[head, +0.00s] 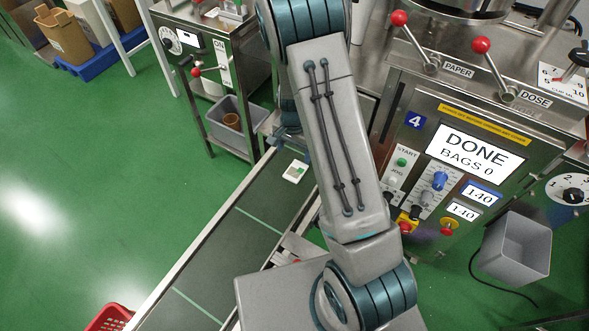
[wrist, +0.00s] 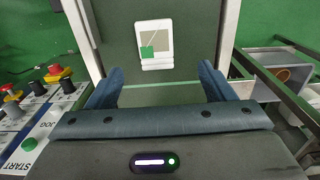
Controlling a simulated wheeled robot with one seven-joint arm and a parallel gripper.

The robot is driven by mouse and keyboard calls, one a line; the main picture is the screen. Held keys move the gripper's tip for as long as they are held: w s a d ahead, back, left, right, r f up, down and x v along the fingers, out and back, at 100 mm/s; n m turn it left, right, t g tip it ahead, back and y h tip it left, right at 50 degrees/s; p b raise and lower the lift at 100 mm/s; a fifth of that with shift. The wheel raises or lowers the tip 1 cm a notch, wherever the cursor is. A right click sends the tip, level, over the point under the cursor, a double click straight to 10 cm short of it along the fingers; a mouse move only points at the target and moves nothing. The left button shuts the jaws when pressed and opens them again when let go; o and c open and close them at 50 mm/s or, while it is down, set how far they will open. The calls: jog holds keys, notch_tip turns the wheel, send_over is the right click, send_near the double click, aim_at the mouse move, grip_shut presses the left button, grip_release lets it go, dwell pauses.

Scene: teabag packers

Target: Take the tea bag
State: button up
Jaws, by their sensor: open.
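The tea bag (head: 295,171) is a small white packet with a green patch, lying flat on the dark conveyor belt (head: 232,232). In the wrist view the tea bag (wrist: 154,42) lies just beyond my fingertips, roughly centred between them. My gripper (wrist: 161,76) is open, with one blue finger on each side and nothing between them. In the head view my arm hides most of the gripper; only blue parts show just above the tea bag. The height of the fingers over the belt is hard to tell.
The packing machine's panel (head: 440,180) reads "DONE BAGS 0" and stands right of my arm. A grey bin (head: 512,247) hangs on its front. Another grey bin (head: 236,126) holding a brown cup stands past the belt. A red basket (head: 108,318) is at lower left.

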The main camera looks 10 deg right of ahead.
aim_at(296, 170)
notch_tip(296, 170, down, 3)
jog(key=shift+d+r, duration=0.1)
jog(key=f, duration=0.4)
jog(key=shift+s+d+f+p, duration=0.15)
jog(key=shift+s+d+p, duration=0.1)
jog(key=shift+p, duration=0.1)
jog(key=shift+w+f, duration=0.1)
jog(key=shift+f, duration=0.45)
jog(key=c, duration=1.1)
